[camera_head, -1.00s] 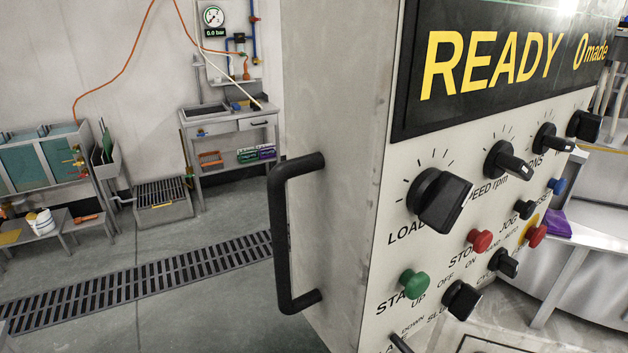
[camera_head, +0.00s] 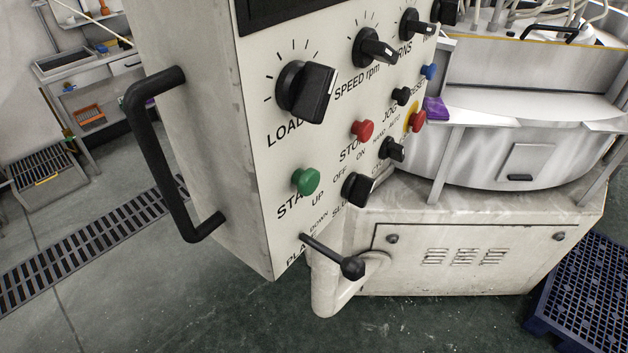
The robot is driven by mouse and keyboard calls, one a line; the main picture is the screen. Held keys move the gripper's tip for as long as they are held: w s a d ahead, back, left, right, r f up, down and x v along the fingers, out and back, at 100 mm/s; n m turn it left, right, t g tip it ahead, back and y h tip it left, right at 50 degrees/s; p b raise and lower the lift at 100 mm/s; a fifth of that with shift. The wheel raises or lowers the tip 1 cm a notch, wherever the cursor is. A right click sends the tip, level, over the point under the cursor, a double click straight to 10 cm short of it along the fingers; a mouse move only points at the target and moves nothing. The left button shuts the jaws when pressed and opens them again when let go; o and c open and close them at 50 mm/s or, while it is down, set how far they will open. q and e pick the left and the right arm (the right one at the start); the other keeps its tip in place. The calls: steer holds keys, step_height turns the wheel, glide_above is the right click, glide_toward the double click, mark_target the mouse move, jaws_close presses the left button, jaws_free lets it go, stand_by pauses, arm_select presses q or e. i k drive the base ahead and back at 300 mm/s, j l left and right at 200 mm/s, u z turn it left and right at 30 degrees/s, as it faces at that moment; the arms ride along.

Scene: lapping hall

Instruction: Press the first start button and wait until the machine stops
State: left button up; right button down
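The control panel (camera_head: 262,190) of the machine stands close in front of me, its face angled to the right. The green start button (camera_head: 306,181) sits at its lower left, partly covering the word START. The red stop button (camera_head: 362,130) is up and to the right of it. The display (camera_head: 290,8) shows only its dark lower edge, so its text is out of view. Neither of my grippers is in view.
A black handle (camera_head: 150,150) juts from the panel's left side, and a black lever (camera_head: 335,257) sticks out below the start button. A blue pallet (camera_head: 585,300) lies at the lower right. A floor grating (camera_head: 90,250) runs at the left. Open floor lies in front.

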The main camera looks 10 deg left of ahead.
mark_target(307, 182)
steer(key=l+u, duration=0.15)
steer(key=l, duration=0.3)
steer(key=l+u, duration=0.1)
steer(key=l, duration=0.3)
steer(key=k+l+u, duration=0.15)
steer(key=l, duration=0.3)
steer(key=l+u, duration=0.15)
steer(key=l, duration=0.3)
steer(key=k+l+u, duration=0.15)
steer(key=l, duration=0.25)
steer(key=k+l+u, duration=0.1)
steer(key=l, duration=0.3)
